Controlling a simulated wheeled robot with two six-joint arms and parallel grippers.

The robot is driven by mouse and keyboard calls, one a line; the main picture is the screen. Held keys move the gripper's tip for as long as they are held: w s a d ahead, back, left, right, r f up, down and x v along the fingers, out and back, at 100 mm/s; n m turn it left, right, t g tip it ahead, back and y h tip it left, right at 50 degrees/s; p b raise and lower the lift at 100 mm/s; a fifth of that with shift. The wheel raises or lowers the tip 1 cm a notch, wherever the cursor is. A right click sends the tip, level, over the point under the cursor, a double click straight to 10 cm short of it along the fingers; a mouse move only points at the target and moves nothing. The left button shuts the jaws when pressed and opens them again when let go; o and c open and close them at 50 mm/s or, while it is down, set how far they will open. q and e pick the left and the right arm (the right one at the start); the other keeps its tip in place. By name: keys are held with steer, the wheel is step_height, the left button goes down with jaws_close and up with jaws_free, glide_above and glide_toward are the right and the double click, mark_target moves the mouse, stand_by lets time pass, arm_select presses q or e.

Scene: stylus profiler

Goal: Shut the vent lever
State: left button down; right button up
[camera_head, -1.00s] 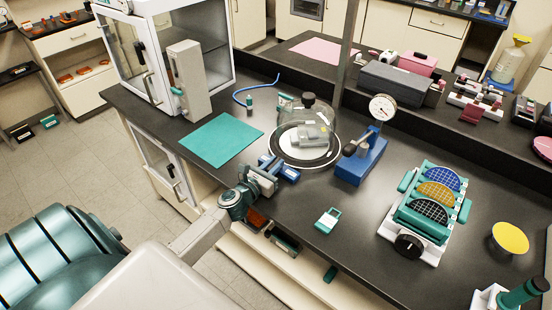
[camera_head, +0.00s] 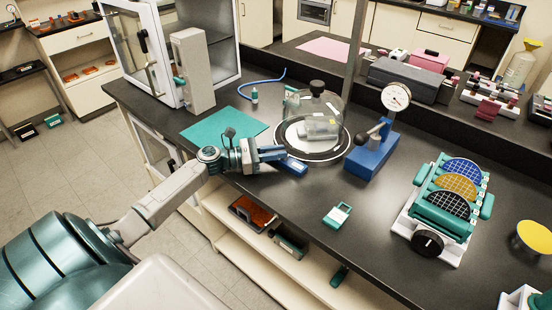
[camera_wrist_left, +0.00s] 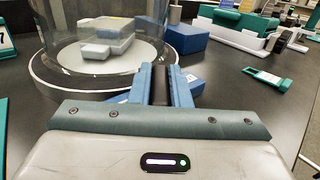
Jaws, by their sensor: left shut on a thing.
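My left gripper (camera_head: 281,153) reaches in over the front of the bench, its blue fingers also showing in the left wrist view (camera_wrist_left: 160,70). The fingers are shut at the low blue vent block (camera_head: 293,166), which carries a white label and sits just in front of the glass bell jar (camera_head: 326,112). The lever itself is hidden between and behind the fingers, so its angle cannot be told. In the wrist view part of the blue block (camera_wrist_left: 194,81) shows right of the fingers. My right gripper is not in view.
A blue stand with a dial gauge (camera_head: 396,97) stands right of the jar. A teal mat (camera_head: 215,127) lies to the left. A small teal-and-white tag (camera_head: 338,214) and a rack of patterned discs (camera_head: 446,205) are farther right. The bench front between them is clear.

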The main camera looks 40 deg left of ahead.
arm_select(q)
steer(key=shift+w+h, duration=0.1)
steer(key=shift+h, duration=0.2)
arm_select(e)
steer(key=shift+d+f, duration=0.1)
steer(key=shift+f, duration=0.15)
arm_select(q)
steer(key=shift+r, duration=0.1)
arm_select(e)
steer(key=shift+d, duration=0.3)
arm_select(q)
steer(key=c, duration=1.4)
jaws_free()
steer(key=shift+o, duration=0.2)
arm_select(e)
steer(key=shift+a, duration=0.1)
arm_select(q)
steer(key=shift+s+a+f+m+b, duration=0.25)
steer(key=shift+s+a+m+b, duration=0.05)
steer(key=shift+s+a+b, duration=0.15)
steer(key=shift+g, duration=0.3)
steer(key=b+v, duration=0.1)
steer(key=v, duration=0.7)
steer(key=shift+r, duration=0.15)
steer(key=shift+s+a, duration=0.55)
steer(key=shift+a, duration=0.05)
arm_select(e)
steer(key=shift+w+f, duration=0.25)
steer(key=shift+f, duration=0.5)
